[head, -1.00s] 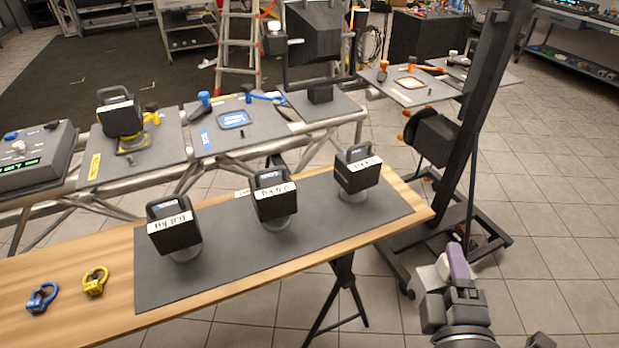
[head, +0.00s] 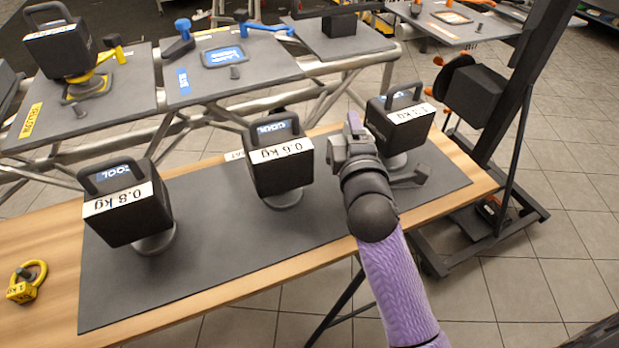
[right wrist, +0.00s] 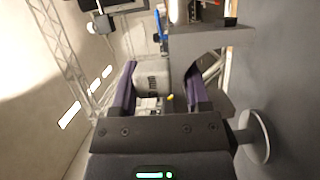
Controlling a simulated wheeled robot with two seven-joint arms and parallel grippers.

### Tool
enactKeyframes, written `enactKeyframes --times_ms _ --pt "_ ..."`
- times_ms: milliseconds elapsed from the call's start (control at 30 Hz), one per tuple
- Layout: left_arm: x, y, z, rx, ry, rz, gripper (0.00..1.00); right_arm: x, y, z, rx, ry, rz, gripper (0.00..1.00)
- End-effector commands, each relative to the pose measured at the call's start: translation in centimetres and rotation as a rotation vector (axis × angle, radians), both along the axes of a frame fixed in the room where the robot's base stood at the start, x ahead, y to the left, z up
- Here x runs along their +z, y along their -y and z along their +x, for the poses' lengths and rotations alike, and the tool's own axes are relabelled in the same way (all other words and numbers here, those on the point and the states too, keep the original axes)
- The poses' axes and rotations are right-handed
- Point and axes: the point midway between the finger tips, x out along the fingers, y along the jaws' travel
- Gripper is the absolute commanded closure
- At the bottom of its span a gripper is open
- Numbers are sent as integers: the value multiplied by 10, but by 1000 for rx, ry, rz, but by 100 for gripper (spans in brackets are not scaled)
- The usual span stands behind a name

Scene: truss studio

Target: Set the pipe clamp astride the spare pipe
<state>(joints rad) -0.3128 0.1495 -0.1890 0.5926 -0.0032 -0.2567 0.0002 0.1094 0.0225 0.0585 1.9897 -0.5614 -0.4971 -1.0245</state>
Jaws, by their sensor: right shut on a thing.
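My right gripper (head: 352,122) reaches over the dark mat, just left of the rightmost black box. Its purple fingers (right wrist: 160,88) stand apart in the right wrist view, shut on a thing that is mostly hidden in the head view. A dark grey curved piece (right wrist: 222,85) shows by one finger and looks like the pipe clamp, though its outline is unclear. A dark grey shape (head: 410,178) also shows right of my wrist. I cannot single out the spare pipe; grey truss tubes run behind the table. My left gripper is not in view.
Black boxes with handles and weight labels, 0.8 kg (head: 128,205), 0.6 kg (head: 282,160) and one at right (head: 402,118), stand on round bases on the mat (head: 215,215). A yellow ring fitting (head: 27,282) lies at left. A black upright stand (head: 520,100) rises at right.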

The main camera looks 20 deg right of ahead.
Motion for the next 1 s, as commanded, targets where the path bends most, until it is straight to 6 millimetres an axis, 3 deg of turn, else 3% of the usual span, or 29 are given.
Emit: enactKeyframes --times_ms 33,167,333,633,667,800,1000 --pt "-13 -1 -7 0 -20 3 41 -20 0 0 0 -5 2 100" --pt "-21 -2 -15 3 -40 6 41 -35 -1 0 1 -2 1 100" --pt "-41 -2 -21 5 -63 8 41 -68 -1 0 2 -4 0 100" --pt "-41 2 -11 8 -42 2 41 -66 -1 -1 2 1 -1 100" --pt "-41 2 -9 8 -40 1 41 -66 -1 -1 2 0 -1 36" --pt "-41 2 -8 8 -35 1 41 -65 -1 -1 2 0 -1 6" --pt "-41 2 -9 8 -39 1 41 -65 -1 -1 2 1 -1 5"
